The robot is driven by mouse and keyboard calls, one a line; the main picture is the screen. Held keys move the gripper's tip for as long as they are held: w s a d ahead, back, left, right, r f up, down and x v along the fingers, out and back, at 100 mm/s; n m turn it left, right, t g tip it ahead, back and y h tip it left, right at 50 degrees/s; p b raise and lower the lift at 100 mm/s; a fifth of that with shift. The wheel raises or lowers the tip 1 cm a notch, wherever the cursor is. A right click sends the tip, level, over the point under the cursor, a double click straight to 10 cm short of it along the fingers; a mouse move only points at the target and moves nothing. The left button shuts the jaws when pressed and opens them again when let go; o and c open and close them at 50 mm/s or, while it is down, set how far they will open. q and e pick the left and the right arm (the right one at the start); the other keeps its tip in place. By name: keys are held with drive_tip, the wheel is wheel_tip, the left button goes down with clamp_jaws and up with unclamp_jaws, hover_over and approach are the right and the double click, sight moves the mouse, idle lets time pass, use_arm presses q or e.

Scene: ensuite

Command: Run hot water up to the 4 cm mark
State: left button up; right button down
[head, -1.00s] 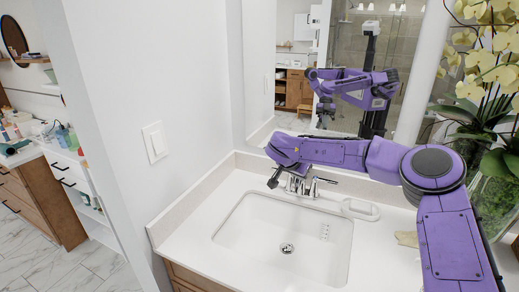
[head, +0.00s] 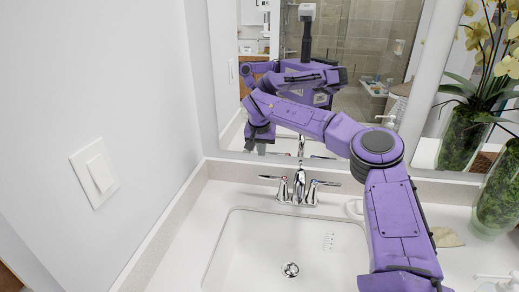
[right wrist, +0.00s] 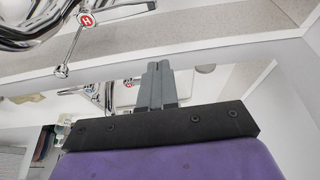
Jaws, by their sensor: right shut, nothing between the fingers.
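The chrome faucet (head: 299,188) stands behind the white sink basin (head: 235,245). Its left handle (head: 271,178) carries a red mark; in the right wrist view the red H (right wrist: 86,19) and the lever tip (right wrist: 62,71) show at upper left. The right handle (head: 325,183) is on the other side. No water shows from the spout, and the basin looks empty. Small scale marks (head: 328,242) are on the basin wall. My right gripper (head: 259,146) is above and left of the faucet, apart from it. Its fingers (right wrist: 158,66) are shut and empty. My left gripper is out of view.
A wall with a light switch (head: 95,180) is close on the left. A mirror (head: 350,110) behind the faucet reflects my arm. A glass vase (head: 446,136) with orchids and a shell-like item (head: 446,237) are on the right of the counter.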

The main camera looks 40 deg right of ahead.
sight(263, 165)
drive_tip(key=p+x, duration=0.1)
drive_tip(key=x, duration=0.5)
drive_tip(key=shift+d+f, duration=0.1)
drive_tip(key=s+a, duration=0.1)
drive_tip(key=s+a+p, duration=0.1)
drive_tip(key=a, duration=0.1)
drive_tip(key=shift+s+f, duration=0.25)
drive_tip(key=shift+f, duration=0.15)
drive_tip(key=shift+w, duration=0.1)
drive_tip(key=shift+a+r+p, duration=0.1)
drive_tip(key=shift+p, duration=0.25)
